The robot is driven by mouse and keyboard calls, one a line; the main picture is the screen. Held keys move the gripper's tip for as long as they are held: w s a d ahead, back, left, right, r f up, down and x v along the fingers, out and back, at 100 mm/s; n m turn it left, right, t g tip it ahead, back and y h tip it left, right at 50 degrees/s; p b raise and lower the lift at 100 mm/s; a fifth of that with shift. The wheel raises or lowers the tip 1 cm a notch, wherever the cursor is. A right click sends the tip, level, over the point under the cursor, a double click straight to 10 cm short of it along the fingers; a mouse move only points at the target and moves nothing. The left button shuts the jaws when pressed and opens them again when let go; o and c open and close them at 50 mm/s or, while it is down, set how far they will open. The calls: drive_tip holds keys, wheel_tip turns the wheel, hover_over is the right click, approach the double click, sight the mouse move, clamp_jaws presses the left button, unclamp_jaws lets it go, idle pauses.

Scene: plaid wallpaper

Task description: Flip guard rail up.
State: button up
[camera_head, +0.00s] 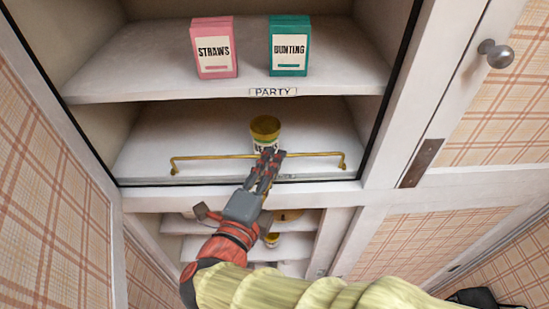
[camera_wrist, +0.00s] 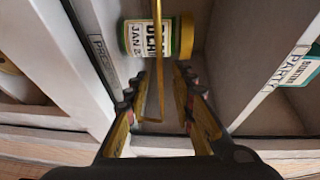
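The guard rail is a thin brass bar (camera_head: 215,157) with bent ends, running across the front of the middle shelf. In the wrist view the guard rail (camera_wrist: 158,60) runs lengthwise between my fingers, with a bent end near the fingertips. My gripper (camera_head: 268,155) is at the rail's middle in the head view and covers part of it. In the wrist view my gripper (camera_wrist: 158,82) has its fingers apart, with gaps visible beside the bar; whether either finger touches it I cannot tell.
A can with a yellow lid (camera_head: 265,125) stands on the shelf right behind the rail, close to my fingertips. Pink (camera_head: 214,47) and green (camera_head: 289,46) boxes stand on the shelf above, labelled PARTY. A cabinet door (camera_head: 490,110) is at the right.

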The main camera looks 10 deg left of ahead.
drive_tip(key=shift+w+d, duration=0.1)
drive_tip(key=shift+w, duration=0.55)
drive_tip(key=shift+c, duration=1.3)
clamp_jaws()
